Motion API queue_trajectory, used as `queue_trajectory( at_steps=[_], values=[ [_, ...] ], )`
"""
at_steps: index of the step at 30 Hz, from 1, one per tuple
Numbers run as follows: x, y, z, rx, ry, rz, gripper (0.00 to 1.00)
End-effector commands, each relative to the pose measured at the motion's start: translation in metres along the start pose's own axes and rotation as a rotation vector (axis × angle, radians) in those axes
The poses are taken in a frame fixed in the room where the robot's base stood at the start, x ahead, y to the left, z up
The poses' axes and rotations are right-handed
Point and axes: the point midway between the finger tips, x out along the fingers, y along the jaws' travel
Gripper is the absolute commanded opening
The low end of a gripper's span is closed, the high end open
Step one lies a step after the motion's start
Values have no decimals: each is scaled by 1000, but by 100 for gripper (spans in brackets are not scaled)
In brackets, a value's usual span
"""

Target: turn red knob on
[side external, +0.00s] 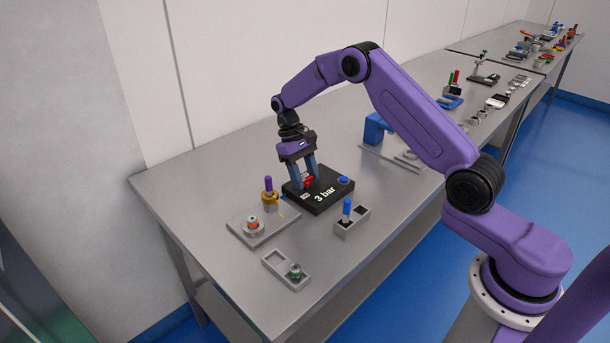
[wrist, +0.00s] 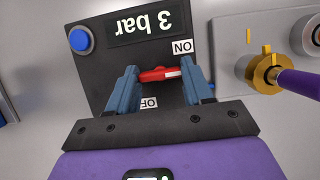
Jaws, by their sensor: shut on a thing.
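The red knob (wrist: 158,74) sits on a black panel (wrist: 103,90) marked "3 bar", with a blue button (wrist: 79,39). In the wrist view its bar lies roughly crosswise between the fingers, with a white mark near its right end. The ON label is above right of it and the partly covered OFF label is below it. My gripper (wrist: 160,76) is shut on the red knob, one blue finger at each end. In the side external view the gripper (side external: 307,182) points down onto the panel, and the red knob (side external: 308,181) shows partly between the fingers.
A grey plate (side external: 262,228) with a brass part and purple rod (side external: 269,187) stands left of the panel. A grey block with a blue peg (side external: 347,209) and a grey tray (side external: 273,262) are in front. A blue fixture (side external: 376,128) stands behind right.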

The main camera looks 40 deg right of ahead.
Motion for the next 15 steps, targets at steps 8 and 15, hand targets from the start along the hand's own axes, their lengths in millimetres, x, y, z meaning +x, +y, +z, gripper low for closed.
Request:
queue_trajectory(
  at_steps=[8,15],
  values=[
    [-2,1,-1,-12,6,6,20],
    [-2,1,-1,-12,6,6,67]
  ],
)
